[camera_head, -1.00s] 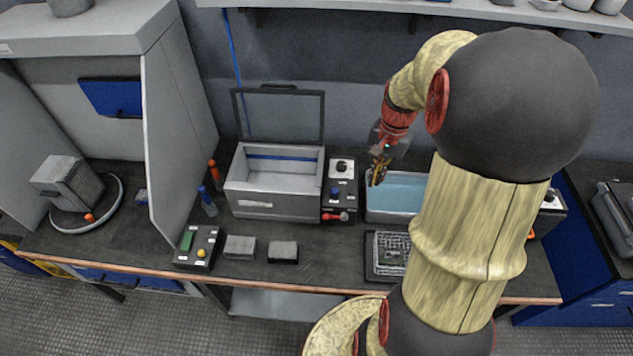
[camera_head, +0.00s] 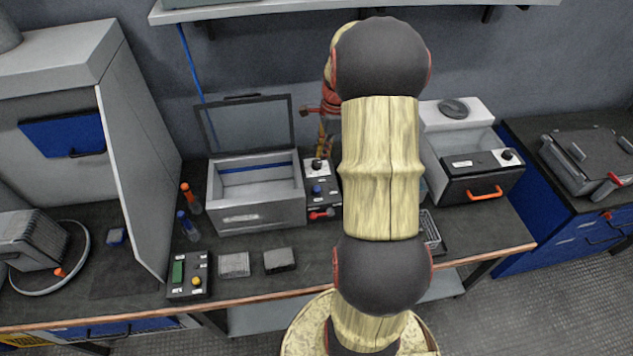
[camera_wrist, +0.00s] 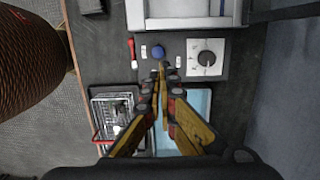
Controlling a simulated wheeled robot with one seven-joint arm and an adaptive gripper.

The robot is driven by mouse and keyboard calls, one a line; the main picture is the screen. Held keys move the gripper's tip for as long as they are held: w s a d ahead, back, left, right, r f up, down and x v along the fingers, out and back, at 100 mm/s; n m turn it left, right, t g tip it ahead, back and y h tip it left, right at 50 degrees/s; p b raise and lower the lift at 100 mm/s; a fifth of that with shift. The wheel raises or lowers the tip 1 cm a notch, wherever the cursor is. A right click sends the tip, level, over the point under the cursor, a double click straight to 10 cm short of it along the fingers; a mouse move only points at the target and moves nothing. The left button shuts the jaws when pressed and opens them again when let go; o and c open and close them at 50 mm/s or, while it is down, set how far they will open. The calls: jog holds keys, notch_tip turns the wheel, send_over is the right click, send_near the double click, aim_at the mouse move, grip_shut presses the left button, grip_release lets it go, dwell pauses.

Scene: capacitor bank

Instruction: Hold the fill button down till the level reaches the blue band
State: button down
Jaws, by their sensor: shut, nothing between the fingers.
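The blue fill button (camera_head: 316,190) is on a dark control panel (camera_head: 327,204) right of the open grey tank (camera_head: 256,213). The blue band (camera_head: 255,167) runs along the tank's inner back wall. I see no clear liquid surface in the tank. My gripper (camera_wrist: 162,68) is shut and empty; in the wrist view its tips appear just beside the blue button (camera_wrist: 158,52). I cannot tell whether they touch anything. In the head view my arm hides much of the gripper (camera_head: 322,150).
The panel also has a black knob (camera_wrist: 206,58) and a red lever (camera_wrist: 131,52). A basin of pale blue liquid (camera_wrist: 198,104) and a wire basket (camera_wrist: 104,108) lie beside the panel. The tank's raised lid (camera_head: 246,124) stands behind it.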

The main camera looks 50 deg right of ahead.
aim_at(318, 187)
jog(key=f+b, duration=0.1)
jog(key=f, duration=0.3)
jog(key=a+f+b, duration=0.1)
jog(key=f, duration=0.4)
jog(key=w+f+b, duration=0.1)
jog(key=f, duration=0.4)
jog(key=shift+w+a, duration=0.1)
jog(key=shift+a, duration=0.05)
jog(key=shift+f, duration=1.1)
dwell(5.3)
